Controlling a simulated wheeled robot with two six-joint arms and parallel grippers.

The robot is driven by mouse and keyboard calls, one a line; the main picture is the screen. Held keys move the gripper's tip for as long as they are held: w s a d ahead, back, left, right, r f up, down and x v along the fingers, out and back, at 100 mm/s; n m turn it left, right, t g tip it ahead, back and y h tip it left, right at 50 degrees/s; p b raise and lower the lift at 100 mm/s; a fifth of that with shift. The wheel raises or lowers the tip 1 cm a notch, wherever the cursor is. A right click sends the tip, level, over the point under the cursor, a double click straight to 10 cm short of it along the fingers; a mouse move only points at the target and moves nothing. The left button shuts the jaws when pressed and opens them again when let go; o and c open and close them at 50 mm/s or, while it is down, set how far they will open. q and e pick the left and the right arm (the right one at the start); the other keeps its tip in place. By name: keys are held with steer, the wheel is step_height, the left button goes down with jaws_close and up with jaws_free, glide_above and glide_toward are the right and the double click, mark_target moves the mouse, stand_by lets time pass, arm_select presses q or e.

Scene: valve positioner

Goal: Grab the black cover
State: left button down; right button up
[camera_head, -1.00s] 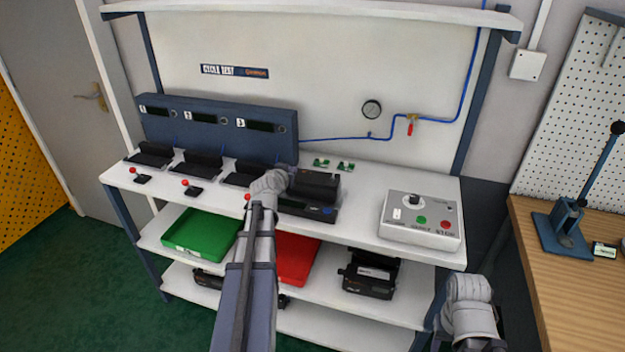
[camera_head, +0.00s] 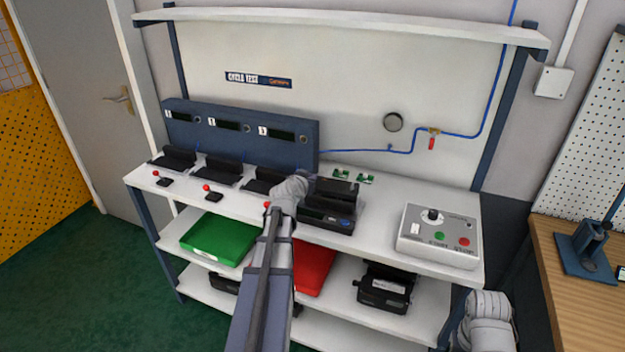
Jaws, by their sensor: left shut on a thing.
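The black cover (camera_head: 338,187) is at the black positioner (camera_head: 328,215) on the bench top, right of the third test station. It sits at the positioner's upper back part and looks slightly tilted; whether it touches the body is unclear. My left gripper (camera_head: 312,185) is shut on the cover's left end, its fingertips partly hidden by my grey wrist. My right arm shows only its wrist at the lower right; its gripper is out of view.
A grey control box (camera_head: 438,238) stands to the right. Two small green parts (camera_head: 352,176) lie behind the positioner. Below are a green tray (camera_head: 217,238), a red tray (camera_head: 314,270) and another black device (camera_head: 385,288).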

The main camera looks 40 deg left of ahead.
arm_select(q)
step_height(320, 180, up, 9)
steer(key=p, duration=0.8)
